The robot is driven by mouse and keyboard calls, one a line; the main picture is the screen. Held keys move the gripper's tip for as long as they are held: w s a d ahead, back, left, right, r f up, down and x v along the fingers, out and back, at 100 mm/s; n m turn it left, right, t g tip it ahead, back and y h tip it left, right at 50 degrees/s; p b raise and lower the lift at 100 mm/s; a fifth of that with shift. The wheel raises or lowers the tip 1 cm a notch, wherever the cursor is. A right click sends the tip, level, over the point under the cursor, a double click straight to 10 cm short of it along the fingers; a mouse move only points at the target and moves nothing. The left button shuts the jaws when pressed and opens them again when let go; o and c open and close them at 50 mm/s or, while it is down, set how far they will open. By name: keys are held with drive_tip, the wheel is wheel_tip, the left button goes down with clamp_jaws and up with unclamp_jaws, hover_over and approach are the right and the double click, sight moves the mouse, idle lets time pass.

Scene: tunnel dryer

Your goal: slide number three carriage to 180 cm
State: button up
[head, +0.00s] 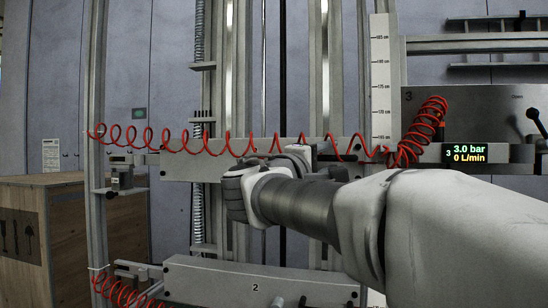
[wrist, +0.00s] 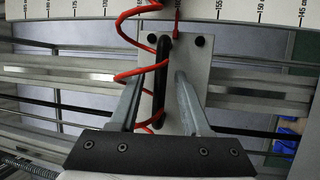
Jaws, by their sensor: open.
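A grey carriage plate (head: 215,168) spans the vertical rails in the head view, above the carriage marked 2; its own number is hidden. In the wrist view its plate (wrist: 199,62) bears an upright black bar handle (wrist: 162,65). My gripper (wrist: 160,78) is open, with one finger on each side of the handle, without visible grip. My arm mostly hides it in the head view. The centimetre scale (wrist: 240,10) crosses the top of the wrist view, with higher numbers left. A red pointer (wrist: 177,14) stands near 160, between 170 and 155. The scale also shows upright in the head view (head: 380,80).
A red coiled hose (head: 228,143) runs along the carriage; in the wrist view it (wrist: 127,75) loops past the left finger and handle. Carriage 2 (head: 225,277) sits below. Panel 3's display (head: 466,154) reads 3.0 bar, 0 L/min. A wooden crate (head: 75,215) stands left.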

clamp_jaws()
idle(1.3)
